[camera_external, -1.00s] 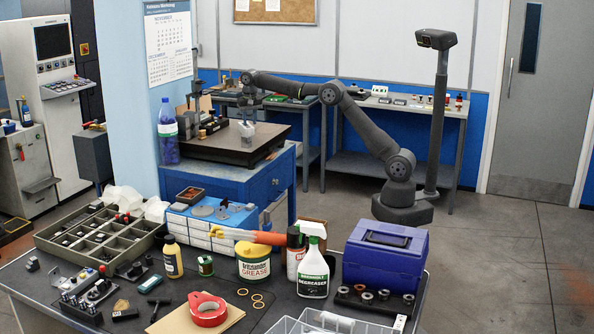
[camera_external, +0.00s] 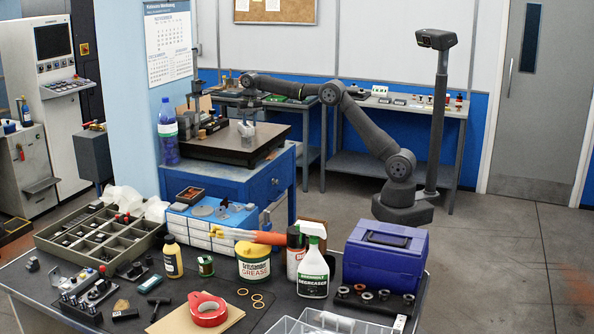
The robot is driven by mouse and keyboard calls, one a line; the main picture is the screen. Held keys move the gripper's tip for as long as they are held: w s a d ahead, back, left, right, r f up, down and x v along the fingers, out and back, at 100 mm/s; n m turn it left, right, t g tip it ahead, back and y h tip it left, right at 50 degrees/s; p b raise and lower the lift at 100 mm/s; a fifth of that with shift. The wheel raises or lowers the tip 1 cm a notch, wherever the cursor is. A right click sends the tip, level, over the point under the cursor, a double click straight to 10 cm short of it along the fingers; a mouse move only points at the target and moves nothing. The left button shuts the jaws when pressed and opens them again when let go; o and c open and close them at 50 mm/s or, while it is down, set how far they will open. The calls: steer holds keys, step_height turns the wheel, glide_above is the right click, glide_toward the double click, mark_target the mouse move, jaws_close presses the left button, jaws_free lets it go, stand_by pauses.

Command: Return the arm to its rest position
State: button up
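My arm reaches left from its base on the floor to above the dark plate (camera_external: 225,150) on the blue cabinet (camera_external: 232,183). My gripper (camera_external: 248,122) points down over the plate's right half. A small grey-white block-like object (camera_external: 247,138) is directly under it on the plate. At this size I cannot tell whether the fingers touch that object or are apart.
A vertical stand (camera_external: 195,92) and small dark items are on the plate left of my gripper. A blue bottle (camera_external: 167,130) stands at the left corner. A workbench (camera_external: 375,108) with small items is behind my arm. Floor to the right is clear.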

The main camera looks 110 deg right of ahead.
step_height(320, 180, up, 4)
steer(key=shift+r, duration=0.1)
steer(key=s+d+r, duration=0.3)
steer(key=s+r, duration=0.4)
steer(key=s, duration=0.5)
steer(key=w+a+f+n, duration=0.1)
steer(key=w+a, duration=0.2)
steer(key=w, duration=0.2)
steer(key=w+a+f+n, duration=0.1)
steer(key=w+a+n, duration=0.1)
steer(key=w, duration=0.3)
steer(key=w+a+f+n, duration=0.1)
steer(key=w+a, duration=0.2)
steer(key=w, duration=0.2)
steer(key=shift+w+a+f+n+t, duration=0.1)
steer(key=shift+a+n+t, duration=0.2)
steer(key=w+a+f+n, duration=0.2)
steer(key=w+a+n, duration=0.2)
steer(key=w+a, duration=0.65)
steer(key=w+a+f+n, duration=0.2)
steer(key=a+f, duration=0.3)
steer(key=a, duration=0.5)
steer(key=w+a+f+n, duration=0.3)
steer(key=a+f, duration=0.2)
steer(key=a, duration=0.6)
steer(key=shift+w+f+t+y, duration=0.3)
steer(key=shift+w+t+y, duration=0.05)
steer(key=shift+t+y, duration=0.05)
